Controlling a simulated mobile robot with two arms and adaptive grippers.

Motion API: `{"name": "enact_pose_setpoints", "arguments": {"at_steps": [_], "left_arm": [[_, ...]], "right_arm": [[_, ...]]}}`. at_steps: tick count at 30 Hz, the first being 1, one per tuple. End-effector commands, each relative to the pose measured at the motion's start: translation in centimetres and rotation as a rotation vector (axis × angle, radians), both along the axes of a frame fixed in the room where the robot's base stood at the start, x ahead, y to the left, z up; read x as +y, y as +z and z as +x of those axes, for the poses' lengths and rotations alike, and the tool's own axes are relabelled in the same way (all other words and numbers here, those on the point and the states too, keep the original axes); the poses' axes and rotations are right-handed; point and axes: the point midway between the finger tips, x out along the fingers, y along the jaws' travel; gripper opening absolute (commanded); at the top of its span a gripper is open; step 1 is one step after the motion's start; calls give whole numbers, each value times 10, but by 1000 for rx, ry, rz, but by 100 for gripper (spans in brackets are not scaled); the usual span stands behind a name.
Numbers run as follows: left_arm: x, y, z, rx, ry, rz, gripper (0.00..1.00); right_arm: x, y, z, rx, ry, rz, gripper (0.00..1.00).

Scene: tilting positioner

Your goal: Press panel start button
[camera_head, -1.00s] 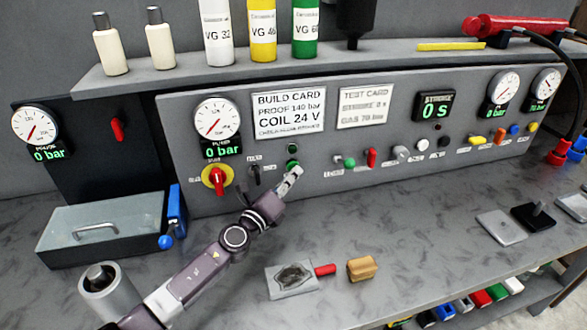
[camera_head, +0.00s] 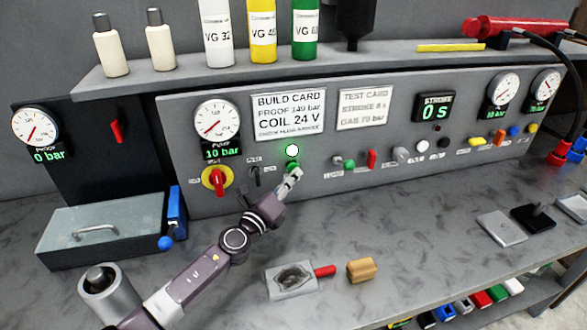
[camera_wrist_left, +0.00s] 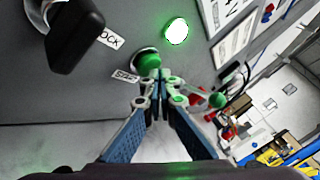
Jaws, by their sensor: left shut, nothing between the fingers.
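The green start button (camera_head: 291,167) sits on the grey panel (camera_head: 350,165), directly below a round lamp (camera_head: 292,150) that glows bright white-green. My left gripper (camera_head: 296,172) is shut and empty, with its fingertips at the button and partly covering it. In the left wrist view, the button (camera_wrist_left: 147,60) is a green dome just beyond the closed fingertips (camera_wrist_left: 160,76), beside the lit lamp (camera_wrist_left: 177,31). The fingertips look very close to the button; I cannot tell whether they touch it. My right gripper is not in view.
A red-and-yellow rotary switch (camera_head: 215,180) and a black key-like switch (camera_head: 255,175) sit left of the button. The pump gauge (camera_head: 217,122) reads 10 bar.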

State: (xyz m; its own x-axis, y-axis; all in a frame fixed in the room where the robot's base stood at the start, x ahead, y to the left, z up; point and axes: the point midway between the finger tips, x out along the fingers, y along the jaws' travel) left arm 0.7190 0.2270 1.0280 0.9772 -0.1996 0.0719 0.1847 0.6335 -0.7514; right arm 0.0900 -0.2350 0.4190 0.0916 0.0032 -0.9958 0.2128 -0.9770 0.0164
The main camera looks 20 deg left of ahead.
Motion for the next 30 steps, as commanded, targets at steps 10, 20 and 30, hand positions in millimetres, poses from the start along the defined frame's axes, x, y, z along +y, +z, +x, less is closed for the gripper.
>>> {"name": "enact_pose_setpoints", "arguments": {"at_steps": [10,20,30], "left_arm": [[-6,0,-8,2,-2,-2,0],[-15,1,-21,3,-3,-2,0],[-32,0,-47,3,-2,-1,0]], "right_arm": [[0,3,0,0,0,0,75],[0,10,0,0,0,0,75],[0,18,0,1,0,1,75]]}}
